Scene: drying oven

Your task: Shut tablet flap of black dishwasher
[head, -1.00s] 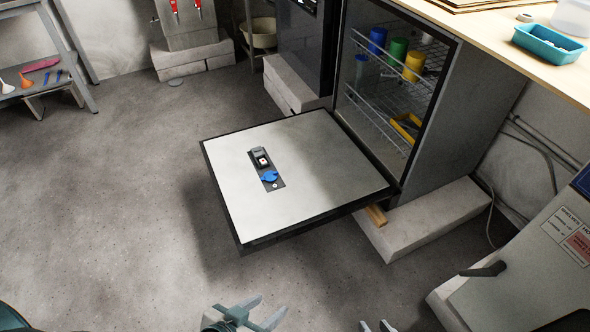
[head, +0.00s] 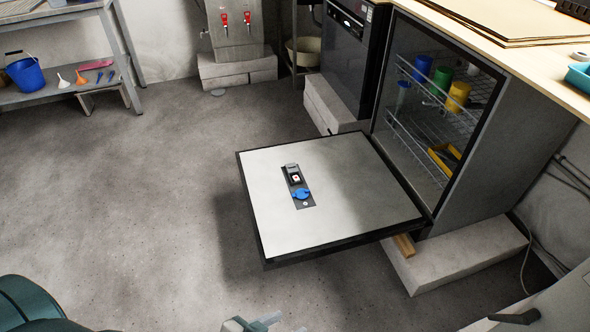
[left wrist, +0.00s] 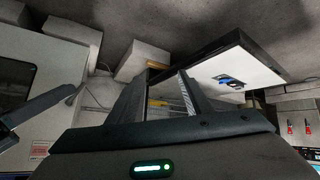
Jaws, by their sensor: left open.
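The black dishwasher (head: 467,150) stands at the right with its door (head: 345,195) folded down level. A dispenser panel sits in the door's pale inner face. Its grey tablet flap (head: 291,168) appears open, and a small red and white tablet (head: 296,178) shows beside it. A blue round cap (head: 302,193) is below. My left gripper (head: 262,323) is at the bottom edge of the head view, partly cut off, apart from the door. In the left wrist view its fingers (left wrist: 160,78) are apart and empty; the door (left wrist: 258,62) shows beyond them, seen upside down. My right gripper is out of view.
The rack inside holds several cups and a yellow tray (head: 446,158). A wooden worktop (head: 535,62) lies above. Concrete blocks (head: 455,258) support the machine. A grey cabinet (head: 560,305) with a dark handle is at lower right. The floor left of the door is clear.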

